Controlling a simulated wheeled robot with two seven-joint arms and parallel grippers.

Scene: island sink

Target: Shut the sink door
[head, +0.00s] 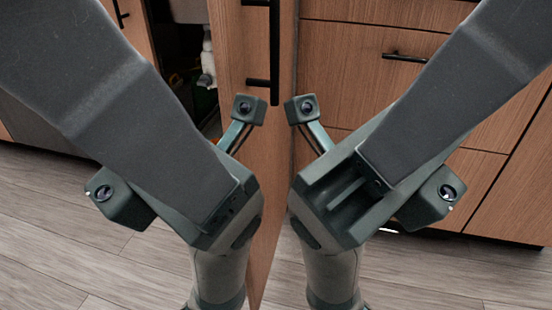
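The sink door (234,42) is a wooden cabinet door that stands open, swung out toward me. It has a long black upright handle (275,50). Its lower part shows between my two arms, down to the bottom of the head view. The dark cabinet opening is left of the door. My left arm comes in from the upper left and my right arm from the upper right, on either side of the lower door. No gripper fingers show, and whether either arm touches the door cannot be told.
A white bottle (208,58) stands inside the open cabinet. Closed wooden drawers (345,70) with black handles are right of the door. Grey wood-plank floor (45,220) lies clear at the lower left. My arms hide much of the cabinet fronts.

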